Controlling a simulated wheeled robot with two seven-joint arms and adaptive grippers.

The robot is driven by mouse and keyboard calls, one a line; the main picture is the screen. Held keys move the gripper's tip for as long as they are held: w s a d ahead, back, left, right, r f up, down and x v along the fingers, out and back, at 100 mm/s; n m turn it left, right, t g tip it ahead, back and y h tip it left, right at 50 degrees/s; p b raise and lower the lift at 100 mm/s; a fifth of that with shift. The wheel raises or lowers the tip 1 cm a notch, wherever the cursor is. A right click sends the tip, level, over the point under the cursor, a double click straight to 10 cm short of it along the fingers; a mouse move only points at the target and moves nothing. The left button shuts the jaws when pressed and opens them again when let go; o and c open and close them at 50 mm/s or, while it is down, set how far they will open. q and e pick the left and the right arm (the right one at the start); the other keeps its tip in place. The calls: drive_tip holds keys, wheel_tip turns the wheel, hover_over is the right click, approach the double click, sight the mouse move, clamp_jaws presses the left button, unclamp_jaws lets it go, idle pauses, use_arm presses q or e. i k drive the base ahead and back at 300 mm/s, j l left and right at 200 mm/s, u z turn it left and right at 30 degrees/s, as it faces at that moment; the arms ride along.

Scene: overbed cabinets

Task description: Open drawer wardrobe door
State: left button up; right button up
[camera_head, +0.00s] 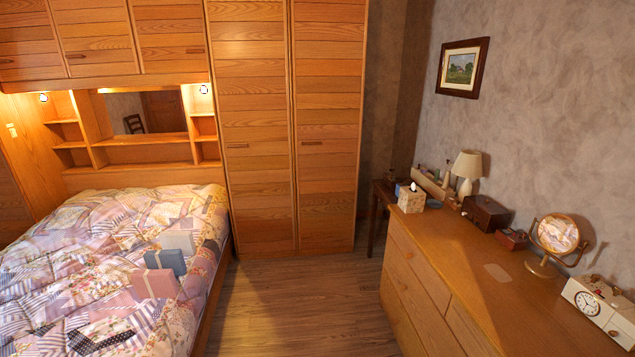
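A tall wooden wardrobe stands against the back wall, right of the bed. Its left door (250,105) and right door (328,110) are both shut, with a narrow dark gap between them. Each door has a small horizontal handle at mid height: the left door's handle (238,146) and the right door's handle (312,143). Neither of my grippers shows in the head view.
A bed (95,260) with a patchwork quilt and several boxes fills the left. A dresser (455,262) with a lamp, mirror, clock and boxes lines the right. Bare wooden floor (300,300) lies between them, up to the wardrobe. Overbed cabinets (95,40) hang at upper left.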

sight(329, 37)
drive_tip(key=i+j+z, duration=0.1)
drive_tip(key=i+z, duration=0.15)
drive_tip(key=i, duration=0.15)
drive_tip(key=i+j+z, duration=0.2)
drive_tip(key=i, duration=0.2)
drive_tip(key=i+j+z, duration=0.2)
drive_tip(key=i+z, duration=0.25)
drive_tip(key=i+j+z, duration=0.2)
drive_tip(key=j+z, duration=0.2)
drive_tip(key=i+j+z, duration=0.1)
drive_tip(key=j, duration=0.2)
drive_tip(key=i+j+z, duration=0.15)
drive_tip(key=j, duration=0.15)
drive_tip(key=i+j+z, duration=0.1)
drive_tip(key=j, duration=0.25)
drive_tip(key=j+u, duration=0.25)
drive_tip(key=j, duration=0.75)
